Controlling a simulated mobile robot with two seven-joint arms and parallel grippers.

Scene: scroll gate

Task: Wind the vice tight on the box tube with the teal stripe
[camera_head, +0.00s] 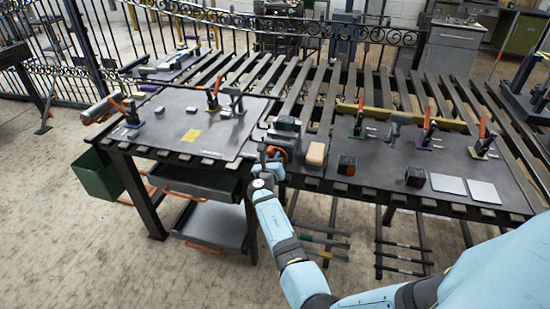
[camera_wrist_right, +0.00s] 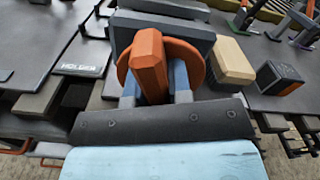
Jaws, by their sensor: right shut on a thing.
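The vice (camera_head: 262,134) stands at the front edge of the bench, left of the tan block. Its grey body (camera_wrist_right: 180,30) fills the top middle of the right wrist view, with an orange wheel and knob (camera_wrist_right: 150,65) in front. My right gripper (camera_head: 269,164) is at the wheel's front; its fingers (camera_wrist_right: 157,92) are on both sides of the orange knob, shut on it. A box tube with a teal stripe cannot be made out; the vice's jaws are mostly hidden behind its body and wheel. My left gripper is not in view.
A tan block (camera_head: 316,153) and a dark cube (camera_head: 346,165) stand right of the vice. Another dark cube (camera_head: 415,177) and two grey plates (camera_head: 447,184) lie farther right. Upright toggle clamps (camera_head: 213,101) stand on the left plate. A green bin (camera_head: 97,174) hangs at the left.

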